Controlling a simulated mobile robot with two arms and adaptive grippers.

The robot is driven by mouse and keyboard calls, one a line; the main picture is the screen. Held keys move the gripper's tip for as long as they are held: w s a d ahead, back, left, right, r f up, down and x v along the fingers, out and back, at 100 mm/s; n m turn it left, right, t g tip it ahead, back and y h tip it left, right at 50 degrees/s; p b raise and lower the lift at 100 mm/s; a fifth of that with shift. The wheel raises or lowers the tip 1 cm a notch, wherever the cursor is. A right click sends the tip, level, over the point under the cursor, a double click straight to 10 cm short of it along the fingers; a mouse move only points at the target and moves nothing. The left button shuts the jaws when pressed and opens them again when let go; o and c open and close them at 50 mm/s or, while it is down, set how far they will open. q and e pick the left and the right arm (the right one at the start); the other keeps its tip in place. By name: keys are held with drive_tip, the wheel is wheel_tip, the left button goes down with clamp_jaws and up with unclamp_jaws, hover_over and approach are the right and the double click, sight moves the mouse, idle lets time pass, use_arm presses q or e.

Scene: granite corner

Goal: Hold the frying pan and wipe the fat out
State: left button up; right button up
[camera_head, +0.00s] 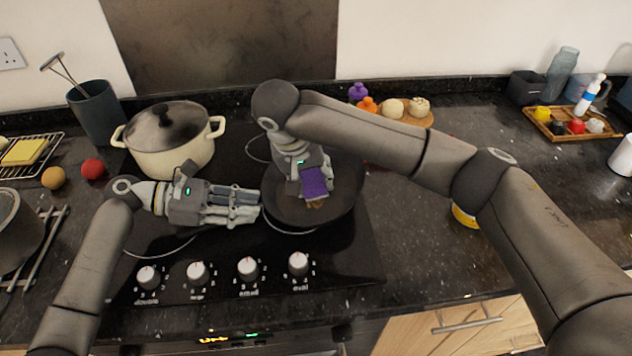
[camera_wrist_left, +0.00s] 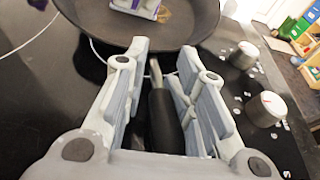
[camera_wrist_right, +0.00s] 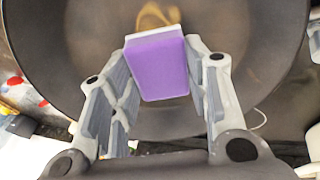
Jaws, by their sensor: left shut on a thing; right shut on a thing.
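The dark frying pan (camera_head: 343,208) sits on the hob, on the right side of it. My left gripper (camera_head: 258,205) is shut on the pan's handle (camera_wrist_left: 165,122), which shows between its fingers in the left wrist view. A purple sponge with a pale side (camera_wrist_right: 158,66) is held between the fingers of my right gripper (camera_wrist_right: 155,85), over the inside of the pan. A brownish fat smear (camera_wrist_right: 156,14) shows on the pan floor beside the sponge; it also shows in the head view (camera_head: 317,203). I cannot tell whether the sponge touches the pan floor.
A cream pot with a dark lid (camera_head: 170,140) stands behind my left gripper. Several knobs (camera_head: 248,267) line the hob's front. A round board with buns (camera_head: 405,115) and a tray of small jars (camera_head: 575,122) are at the back right. The right counter is mostly clear.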

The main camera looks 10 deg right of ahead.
drive_tip(key=shift+w+a, duration=0.25)
drive_tip(key=shift+w, duration=0.3)
drive_tip(key=shift+f, duration=0.15)
drive_tip(key=shift+d, duration=0.1)
drive_tip(key=shift+s+d, duration=0.35)
drive_tip(key=shift+s, duration=0.5)
drive_tip(key=shift+s+d, duration=0.3)
drive_tip(key=shift+s, duration=0.5)
drive_tip(key=shift+s+a, duration=0.1)
drive_tip(key=shift+a, duration=0.2)
drive_tip(key=shift+w+a, duration=0.35)
drive_tip(key=shift+w, duration=0.5)
drive_tip(key=shift+w+a, duration=0.3)
drive_tip(key=shift+w, duration=0.5)
drive_tip(key=shift+f, duration=0.1)
drive_tip(key=shift+s+d, duration=0.4)
drive_tip(key=shift+s, duration=0.45)
drive_tip(key=shift+s+d, duration=0.35)
drive_tip(key=shift+s, duration=0.45)
